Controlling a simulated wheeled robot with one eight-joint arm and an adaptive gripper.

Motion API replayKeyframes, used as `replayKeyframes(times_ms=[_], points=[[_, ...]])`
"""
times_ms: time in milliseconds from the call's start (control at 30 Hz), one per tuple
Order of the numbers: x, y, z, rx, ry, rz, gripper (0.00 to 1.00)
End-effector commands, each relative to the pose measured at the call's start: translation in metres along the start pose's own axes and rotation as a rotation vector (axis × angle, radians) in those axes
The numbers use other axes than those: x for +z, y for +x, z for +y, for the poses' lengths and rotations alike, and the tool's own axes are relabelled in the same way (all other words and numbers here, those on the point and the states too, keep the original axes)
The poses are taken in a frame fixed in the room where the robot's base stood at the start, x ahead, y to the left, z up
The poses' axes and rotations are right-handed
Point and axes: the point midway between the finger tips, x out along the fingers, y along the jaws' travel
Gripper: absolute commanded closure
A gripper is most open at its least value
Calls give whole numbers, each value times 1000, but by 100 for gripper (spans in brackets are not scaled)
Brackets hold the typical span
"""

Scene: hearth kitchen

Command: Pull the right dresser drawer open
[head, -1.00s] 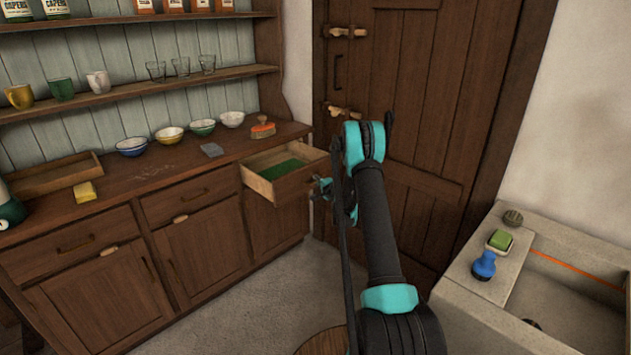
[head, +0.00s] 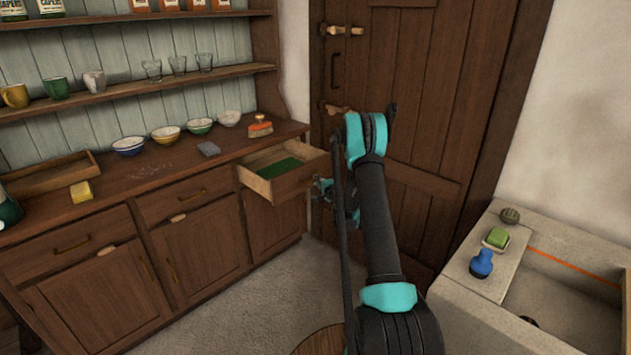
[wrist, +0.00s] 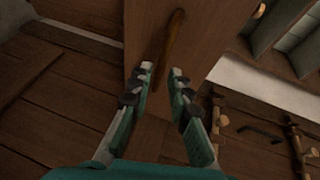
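The right dresser drawer (head: 290,181) stands pulled out of the dresser, with a green lining showing inside. Its wooden front (wrist: 152,25) fills the upper middle of the wrist view, with a bar handle (wrist: 174,42) on it. My gripper (wrist: 161,71) is open, its two fingers spread apart, with the handle just beyond and between the fingertips. Nothing shows gripped between them. In the head view my gripper (head: 322,190) is close to the drawer's front right side, partly hidden by my arm.
The middle drawer (head: 186,195) and left drawer (head: 68,243) are shut. Bowls, a brush (head: 260,125) and a yellow sponge (head: 81,192) are on the dresser top. A wooden door (head: 420,90) stands behind my arm. A stone sink (head: 475,287) is at right. Floor shows before the dresser.

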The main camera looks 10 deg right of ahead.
Motion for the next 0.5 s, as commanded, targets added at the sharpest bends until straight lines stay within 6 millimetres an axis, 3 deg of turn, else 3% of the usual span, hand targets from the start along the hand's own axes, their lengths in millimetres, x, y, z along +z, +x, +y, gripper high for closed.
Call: replayKeyframes(times_ms=[300,500], points=[[-1,-62,0,0,0,1,82],[-1,-80,0,0,-1,1,82]])
